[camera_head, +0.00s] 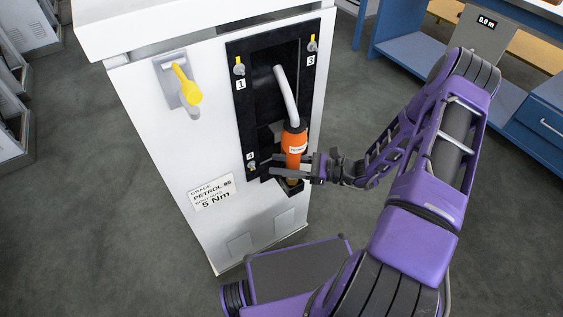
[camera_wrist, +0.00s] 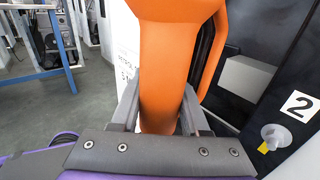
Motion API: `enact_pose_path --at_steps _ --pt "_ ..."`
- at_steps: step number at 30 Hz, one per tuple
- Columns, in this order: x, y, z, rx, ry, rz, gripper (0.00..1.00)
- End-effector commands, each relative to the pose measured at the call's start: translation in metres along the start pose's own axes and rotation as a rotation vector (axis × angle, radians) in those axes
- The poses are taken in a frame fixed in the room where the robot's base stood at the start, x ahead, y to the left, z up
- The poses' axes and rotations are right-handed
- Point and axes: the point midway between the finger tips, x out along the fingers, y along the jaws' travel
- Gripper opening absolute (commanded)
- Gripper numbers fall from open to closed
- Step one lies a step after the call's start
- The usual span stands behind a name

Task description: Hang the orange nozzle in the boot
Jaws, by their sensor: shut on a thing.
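The orange nozzle (camera_head: 294,141) stands roughly upright in front of the dispenser's black recessed panel, with a curved light-grey tube (camera_head: 286,98) rising from its top. My gripper (camera_head: 291,167) is shut around its lower part. In the wrist view, the orange body (camera_wrist: 165,60) passes between the two grey fingers (camera_wrist: 158,108), with an orange guard loop on its right. My fingers partly cover this area, and I cannot tell whether the nozzle's lower end is inside the boot.
The white dispenser cabinet (camera_head: 170,130) carries a yellow-handled lever (camera_head: 187,86). Numbered fasteners with yellow marks (camera_head: 239,66) sit at the panel's corners; number 2 (camera_wrist: 275,137) is close on the right in the wrist view. A blue workbench (camera_head: 415,52) stands behind right. Grey floor is open at left.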

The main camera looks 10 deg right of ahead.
Motion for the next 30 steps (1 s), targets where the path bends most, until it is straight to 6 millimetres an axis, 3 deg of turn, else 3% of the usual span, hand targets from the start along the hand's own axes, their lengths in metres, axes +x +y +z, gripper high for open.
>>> enact_pose_path --at_steps 30 --pt "0.001 0.000 -0.021 -0.002 -0.003 0.001 0.00"
